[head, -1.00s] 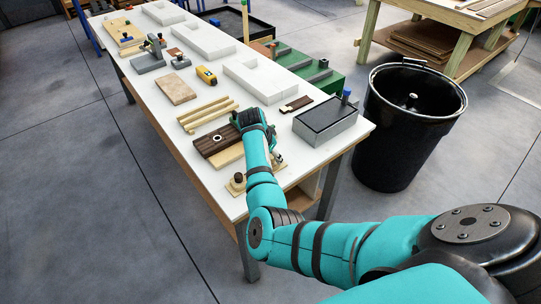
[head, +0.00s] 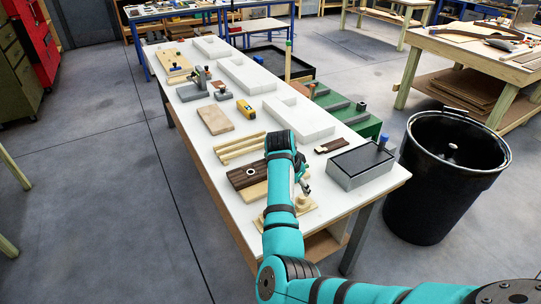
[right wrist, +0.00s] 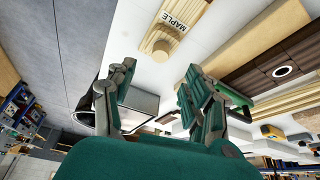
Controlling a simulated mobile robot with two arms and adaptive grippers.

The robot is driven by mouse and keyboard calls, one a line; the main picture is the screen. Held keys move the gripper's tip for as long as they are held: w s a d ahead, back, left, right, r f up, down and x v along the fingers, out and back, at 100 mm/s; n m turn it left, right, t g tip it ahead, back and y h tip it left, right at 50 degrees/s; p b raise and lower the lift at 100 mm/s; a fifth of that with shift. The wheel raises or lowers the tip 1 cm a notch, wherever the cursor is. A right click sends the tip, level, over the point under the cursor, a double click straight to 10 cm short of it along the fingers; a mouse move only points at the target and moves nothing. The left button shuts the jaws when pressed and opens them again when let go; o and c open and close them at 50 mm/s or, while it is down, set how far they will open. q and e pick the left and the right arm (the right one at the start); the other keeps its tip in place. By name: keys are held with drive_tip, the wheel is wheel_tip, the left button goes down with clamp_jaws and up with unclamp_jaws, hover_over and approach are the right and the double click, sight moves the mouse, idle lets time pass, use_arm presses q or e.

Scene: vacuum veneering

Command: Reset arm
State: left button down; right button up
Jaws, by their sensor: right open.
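My right gripper (head: 303,178) hangs over the near end of the white workbench (head: 225,155), partly hidden behind my teal forearm. In the right wrist view my right gripper (right wrist: 158,82) has its two fingers spread apart, with nothing between them. Beyond the fingers is a pale wooden block labelled MAPLE (right wrist: 168,35). A dark wooden board (head: 243,177) with a light ring on it lies left of the gripper; it also shows at the right of the right wrist view (right wrist: 262,82). My left gripper is not in view.
A grey box with a dark top (head: 362,163) sits right of the gripper. Pale wooden strips (head: 238,147), a tan board (head: 215,120) and white blocks (head: 298,118) lie farther along the bench. A black bin (head: 445,185) stands right of the bench. The floor at left is clear.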

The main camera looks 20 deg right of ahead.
drive_tip(key=shift+n+h, duration=0.4)
drive_tip(key=shift+n, duration=0.5)
drive_tip(key=s+d+f, duration=0.1)
drive_tip(key=s, duration=0.1)
drive_tip(key=s+d+f, duration=0.1)
drive_tip(key=s, duration=0.1)
drive_tip(key=s+d+f, duration=0.1)
drive_tip(key=s+f, duration=0.1)
drive_tip(key=shift+s, duration=0.25)
drive_tip(key=s+a+f+n+t+y, duration=0.1)
drive_tip(key=s+a+n+y, duration=0.1)
drive_tip(key=s+a+n, duration=0.55)
drive_tip(key=s+a+n+y, duration=0.15)
drive_tip(key=s+a, duration=0.25)
drive_tip(key=s, duration=0.6)
drive_tip(key=s+a+f+n+t+y, duration=0.1)
drive_tip(key=s+a+n+y, duration=0.1)
drive_tip(key=s+a+n, duration=0.55)
drive_tip(key=s+d+f+m+g+b, duration=0.1)
drive_tip(key=s+f, duration=0.1)
drive_tip(key=f, duration=1.2)
drive_tip(key=s+d+f+m+b, duration=0.1)
drive_tip(key=f, duration=1.2)
drive_tip(key=s+d+f+g+b, duration=0.1)
drive_tip(key=s+d+f+b, duration=0.1)
drive_tip(key=s+f, duration=1.5)
drive_tip(key=shift+d+f+g, duration=0.3)
drive_tip(key=shift+d+f, duration=0.2)
drive_tip(key=shift+f, duration=0.4)
